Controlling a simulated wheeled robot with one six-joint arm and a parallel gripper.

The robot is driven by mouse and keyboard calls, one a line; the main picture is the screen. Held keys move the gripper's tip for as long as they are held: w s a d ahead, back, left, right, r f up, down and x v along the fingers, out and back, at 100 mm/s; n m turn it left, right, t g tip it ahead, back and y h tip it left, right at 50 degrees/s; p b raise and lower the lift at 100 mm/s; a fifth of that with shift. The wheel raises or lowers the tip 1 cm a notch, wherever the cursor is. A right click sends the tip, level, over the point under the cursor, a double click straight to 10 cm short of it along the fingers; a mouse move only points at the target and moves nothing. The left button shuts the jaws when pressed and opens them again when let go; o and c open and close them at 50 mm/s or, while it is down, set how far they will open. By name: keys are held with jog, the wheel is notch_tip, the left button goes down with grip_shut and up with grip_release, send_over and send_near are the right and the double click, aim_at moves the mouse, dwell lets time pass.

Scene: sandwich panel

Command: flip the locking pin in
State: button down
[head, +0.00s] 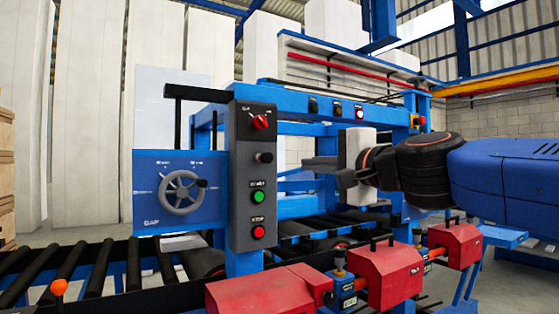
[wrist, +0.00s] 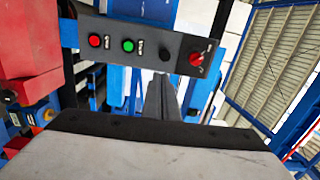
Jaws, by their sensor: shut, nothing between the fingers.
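My gripper (head: 312,162) is at mid-height in the head view, right of the grey control box (head: 240,180), its fingers pointing left. The fingers are shut and empty, and also show in the wrist view (wrist: 157,95) below the control box (wrist: 142,47). The box carries a red selector (head: 260,122), a black knob (head: 264,157), a green button (head: 258,196) and a red button (head: 258,232). The fingers appear apart from it.
A handwheel (head: 181,192) on a blue plate is left of the control box. Red housings (head: 385,275) line the front, with a roller conveyor (head: 95,270) behind. An orange ball-topped lever (head: 59,288) is at lower left. The blue frame (head: 335,112) spans behind my gripper.

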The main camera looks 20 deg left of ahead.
aim_at(270, 158)
jog(key=shift+s+a+r, duration=0.1)
jog(key=shift+a+r, duration=0.2)
jog(key=shift+r, duration=0.1)
jog(key=x, duration=1.4)
jog(key=shift+x, duration=1.45)
jog(key=shift+d+r, duration=0.1)
jog(key=shift+r, duration=0.05)
